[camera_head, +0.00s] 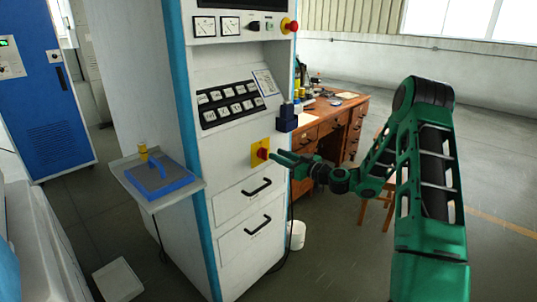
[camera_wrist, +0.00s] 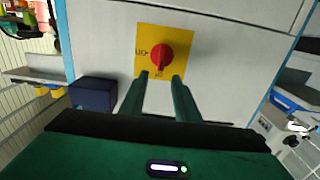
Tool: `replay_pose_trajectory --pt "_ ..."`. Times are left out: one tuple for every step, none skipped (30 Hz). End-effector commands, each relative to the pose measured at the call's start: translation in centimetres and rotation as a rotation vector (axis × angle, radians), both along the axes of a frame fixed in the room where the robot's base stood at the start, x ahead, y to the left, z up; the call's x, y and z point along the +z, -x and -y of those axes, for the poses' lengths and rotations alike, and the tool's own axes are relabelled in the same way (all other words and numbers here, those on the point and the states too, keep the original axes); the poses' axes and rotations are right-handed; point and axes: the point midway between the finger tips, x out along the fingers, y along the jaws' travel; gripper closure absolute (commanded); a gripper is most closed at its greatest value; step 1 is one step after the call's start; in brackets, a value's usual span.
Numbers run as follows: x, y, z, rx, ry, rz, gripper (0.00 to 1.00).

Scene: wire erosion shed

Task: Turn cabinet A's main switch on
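The white cabinet (camera_head: 232,175) with blue edges carries a rotary switch, a red knob (camera_head: 263,154) on a square yellow plate (camera_head: 257,158). In the wrist view the red knob (camera_wrist: 159,57) has its ridge roughly along the picture's vertical, with small dark marks on the yellow plate (camera_wrist: 183,42) at its left and below it. My gripper (camera_head: 273,157) reaches in from the right, close to the knob. In the wrist view my gripper (camera_wrist: 161,77) is open, its two fingers apart and pointing at the knob. The fingertips appear just short of it; contact cannot be told.
A dark blue box (camera_head: 287,118) sticks out above the switch, near my gripper. Above are a button panel (camera_head: 232,103) and a red emergency stop (camera_head: 289,25). Drawer handles (camera_head: 257,187) lie below. A wooden desk (camera_head: 335,127) stands behind.

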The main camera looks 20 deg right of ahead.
Motion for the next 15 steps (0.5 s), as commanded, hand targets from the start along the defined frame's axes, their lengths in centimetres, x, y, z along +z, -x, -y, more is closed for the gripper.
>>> replay_pose_trajectory --pt "0.0 -0.8 -0.6 0.003 0.001 0.002 0.71" --pt "0.0 -1.3 -0.7 0.002 0.001 0.002 0.71" --pt "0.0 -1.8 -1.0 0.002 0.002 0.001 0.71" --pt "0.0 -2.2 -1.3 0.003 0.001 0.002 0.71" --pt "0.1 -2.6 -1.5 0.002 0.001 0.002 0.71" --pt "0.0 -3.1 -1.6 0.001 0.002 0.001 0.71" --pt "0.0 -3.4 -1.8 0.001 0.002 0.001 0.71" --pt "0.0 -3.7 -1.9 0.001 0.002 0.001 0.71" --pt "0.0 -4.0 -2.1 0.001 0.001 0.0 0.71" --pt "0.0 -4.2 -2.2 0.001 0.001 0.0 0.71" --pt "0.0 -4.3 -2.3 0.0 0.001 0.0 0.71" --pt "0.0 -4.5 -2.3 0.0 0.001 0.0 0.71" --pt "0.0 -4.6 -2.4 0.0 0.001 0.0 0.71" --pt "0.0 -4.7 -2.4 0.0 0.001 0.0 0.71" --pt "0.1 -4.7 -2.4 -0.001 0.0 0.0 0.71"
